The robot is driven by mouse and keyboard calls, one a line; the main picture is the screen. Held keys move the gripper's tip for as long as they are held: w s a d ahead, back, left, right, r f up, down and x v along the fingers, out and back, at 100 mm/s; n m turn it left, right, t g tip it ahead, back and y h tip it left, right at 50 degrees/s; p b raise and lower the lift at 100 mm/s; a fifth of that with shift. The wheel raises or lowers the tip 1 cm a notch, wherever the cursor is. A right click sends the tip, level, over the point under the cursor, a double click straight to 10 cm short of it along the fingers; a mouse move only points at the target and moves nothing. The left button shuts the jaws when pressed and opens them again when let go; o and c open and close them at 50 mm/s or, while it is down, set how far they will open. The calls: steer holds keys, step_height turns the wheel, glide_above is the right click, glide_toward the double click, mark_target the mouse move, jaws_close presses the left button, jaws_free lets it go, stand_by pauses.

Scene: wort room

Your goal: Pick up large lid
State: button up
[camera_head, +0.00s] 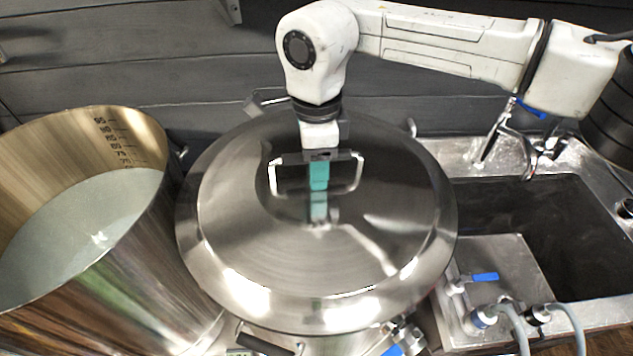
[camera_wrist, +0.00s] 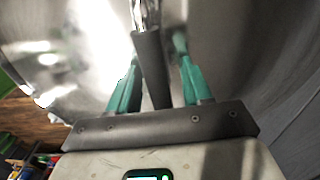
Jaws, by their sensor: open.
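The large lid (camera_head: 390,225) is a shiny domed steel disc lying flat on a big steel pot in the middle of the head view. Its handle (camera_head: 273,178) is a raised metal loop with a dark grip bar across the top. My gripper (camera_head: 318,178) comes down from above at the middle of the handle. In the wrist view, the dark handle bar (camera_wrist: 150,62) runs between the two teal fingers of my open gripper (camera_wrist: 157,52). One finger is on each side of the bar. Whether either finger touches it, I cannot tell.
A tall open steel pot (camera_head: 150,225) with pale liquid stands close on the left. A steel sink (camera_head: 590,310) with a tap (camera_head: 515,145) is on the right, with blue-handled valves (camera_head: 485,277) and hoses in front. A dark plank wall (camera_head: 180,65) is behind.

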steer(key=shift+c, duration=0.2)
jaws_close()
steer(key=shift+r, duration=0.1)
